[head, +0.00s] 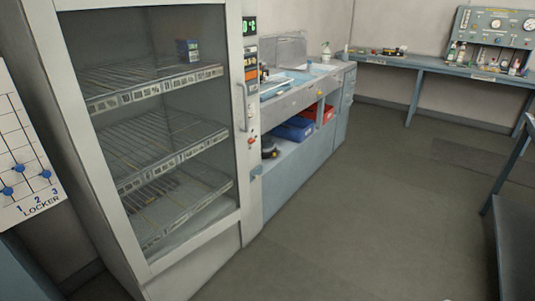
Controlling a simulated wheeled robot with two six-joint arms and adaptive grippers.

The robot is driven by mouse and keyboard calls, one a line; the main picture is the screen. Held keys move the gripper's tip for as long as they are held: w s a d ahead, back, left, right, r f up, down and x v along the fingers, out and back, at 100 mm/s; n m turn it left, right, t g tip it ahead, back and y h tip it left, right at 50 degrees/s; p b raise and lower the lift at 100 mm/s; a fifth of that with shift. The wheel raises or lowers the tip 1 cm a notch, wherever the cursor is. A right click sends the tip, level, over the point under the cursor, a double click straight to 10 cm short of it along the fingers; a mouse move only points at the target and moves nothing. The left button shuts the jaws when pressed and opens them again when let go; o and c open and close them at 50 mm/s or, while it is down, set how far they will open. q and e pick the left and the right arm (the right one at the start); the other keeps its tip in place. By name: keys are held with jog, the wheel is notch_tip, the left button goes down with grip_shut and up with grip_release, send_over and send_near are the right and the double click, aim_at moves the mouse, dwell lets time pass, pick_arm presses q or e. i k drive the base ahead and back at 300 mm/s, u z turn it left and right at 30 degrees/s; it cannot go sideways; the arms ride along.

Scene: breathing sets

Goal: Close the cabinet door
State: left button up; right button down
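A tall white cabinet (190,268) with a large glass door (150,110) fills the left of the head view. Through the glass I see wire shelves (160,148) and a small dark blue box (187,50) on the top one. A vertical handle (243,106) is at the door's right edge, below a green display (249,26). The door frame looks about flush with the cabinet front, but I cannot tell whether it is fully shut. Neither of my grippers is in view.
A blue-grey bench (305,165) with a sink, a blue bin (293,128) and a red bin (318,113) stands right of the cabinet. A locker board (25,160) is at far left. A side table (450,70) lines the back wall. The middle floor is clear.

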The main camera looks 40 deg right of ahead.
aim_at(42, 19)
jog(key=z, duration=1.15)
jog(key=i, duration=1)
jog(key=u, duration=0.6)
jog(key=i, duration=0.65)
jog(key=u, duration=0.6)
